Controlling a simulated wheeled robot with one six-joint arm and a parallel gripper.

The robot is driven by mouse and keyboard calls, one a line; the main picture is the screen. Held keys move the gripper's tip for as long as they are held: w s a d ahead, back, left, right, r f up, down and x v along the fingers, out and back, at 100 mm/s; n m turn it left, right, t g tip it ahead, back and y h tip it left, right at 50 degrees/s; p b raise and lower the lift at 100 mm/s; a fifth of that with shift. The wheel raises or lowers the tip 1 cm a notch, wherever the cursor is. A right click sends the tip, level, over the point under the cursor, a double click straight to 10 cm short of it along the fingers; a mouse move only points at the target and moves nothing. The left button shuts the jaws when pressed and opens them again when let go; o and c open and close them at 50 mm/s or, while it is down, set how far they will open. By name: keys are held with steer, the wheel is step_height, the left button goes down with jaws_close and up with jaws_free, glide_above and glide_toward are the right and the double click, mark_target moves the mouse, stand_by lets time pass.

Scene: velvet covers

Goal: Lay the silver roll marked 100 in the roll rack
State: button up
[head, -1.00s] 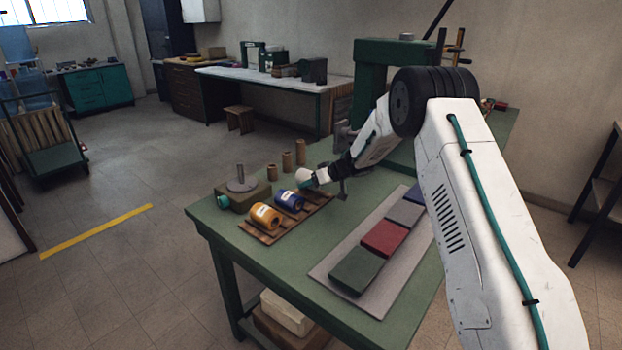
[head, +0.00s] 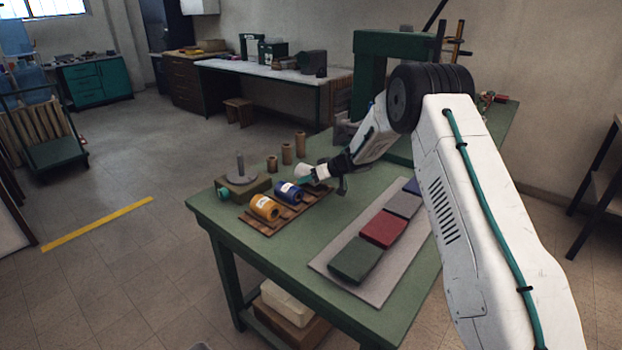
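The roll rack (head: 250,222) is a brown slatted wooden rack on the green workbench. A yellow roll (head: 264,207) and a blue roll (head: 288,191) lie in it side by side, with pale labels. My gripper (head: 308,177) is over the rack's far right end, just beyond the blue roll. A pale roll (head: 302,171), seemingly the silver one, shows at the fingertips, and the gripper looks shut on it. Its marking is too small to read. Whether it touches the rack is hidden by the gripper.
A grey board (head: 318,266) with green, red, grey and blue velvet pieces lies to the right. A bare green strip (head: 295,240) separates rack and board.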

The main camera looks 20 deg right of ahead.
steer(key=shift+o, duration=0.8)
steer(key=v, duration=0.7)
steer(key=shift+s+d, duration=0.15)
steer(key=shift+d, duration=0.1)
steer(key=s+d+r+m+t+h, duration=0.1)
steer(key=d+r+t+h, duration=0.15)
steer(key=r, duration=0.55)
steer(key=s+d+r+m+t+h, duration=0.1)
steer(key=r+t+h, duration=0.15)
steer(key=r, duration=0.55)
steer(key=s+d+r+m+g+h, duration=0.1)
steer(key=s+d+r+m+h, duration=0.15)
steer(key=s+r, duration=0.35)
steer(key=s+d+r+m+g+h, duration=0.1)
steer(key=s+d+r+h, duration=0.2)
steer(key=s, duration=0.5)
steer(key=s+a+f+g+y, duration=0.1)
steer(key=s+a+g, duration=0.2)
steer(key=s, duration=1)
steer(key=s+a+f+g, duration=0.2)
steer(key=s+a+g, duration=0.1)
steer(key=s, duration=1.1)
steer(key=s+a+f+g+y, duration=0.1)
steer(key=s+a+g, duration=0.2)
steer(key=s, duration=1.1)
steer(key=shift+s+a+f+y, duration=0.15)
steer(key=shift+a+f+y, duration=0.25)
steer(key=shift+a, duration=0.55)
